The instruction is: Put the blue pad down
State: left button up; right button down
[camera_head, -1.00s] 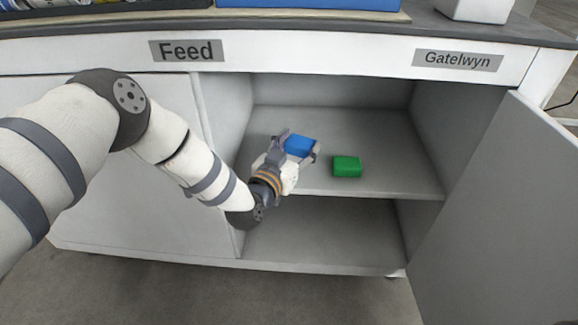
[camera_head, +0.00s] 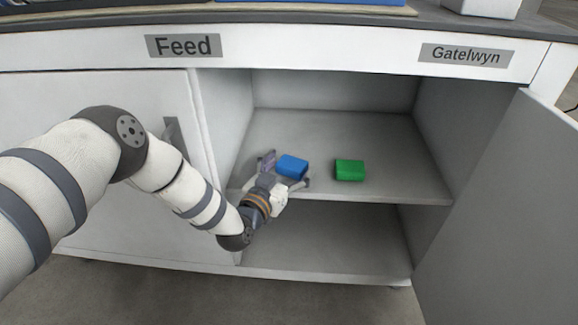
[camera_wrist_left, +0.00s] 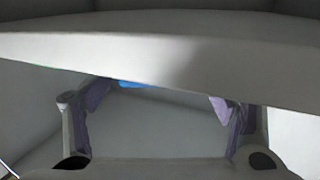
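The blue pad (camera_head: 292,166) appears to rest on the upper shelf of the open cabinet, toward the left side. My left gripper (camera_head: 287,170) is open, its two fingers spread wide at the near side of the pad. In the left wrist view only a sliver of the blue pad (camera_wrist_left: 131,84) shows near the left finger; a pale board hides the rest. Any contact between fingers and pad cannot be made out. My right gripper is not in view.
A green pad (camera_head: 350,170) lies on the same shelf (camera_head: 385,150), right of the blue pad. The cabinet's open door (camera_head: 490,220) stands at the right, and a closed door (camera_head: 110,185) is at the left. The shelf is clear behind the pads.

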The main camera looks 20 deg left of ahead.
pick_arm(q)
jog(key=shift+r, duration=0.1)
jog(key=shift+s+r, duration=0.2)
jog(key=shift+s, duration=0.05)
jog(key=s+a+p, duration=0.1)
jog(key=s+p, duration=0.3)
jog(key=s, duration=0.7)
jog(key=shift+s+a+r, duration=0.15)
jog(key=shift+s+r, duration=0.05)
jog(key=shift+r, duration=0.05)
jog(key=shift+r, duration=0.1)
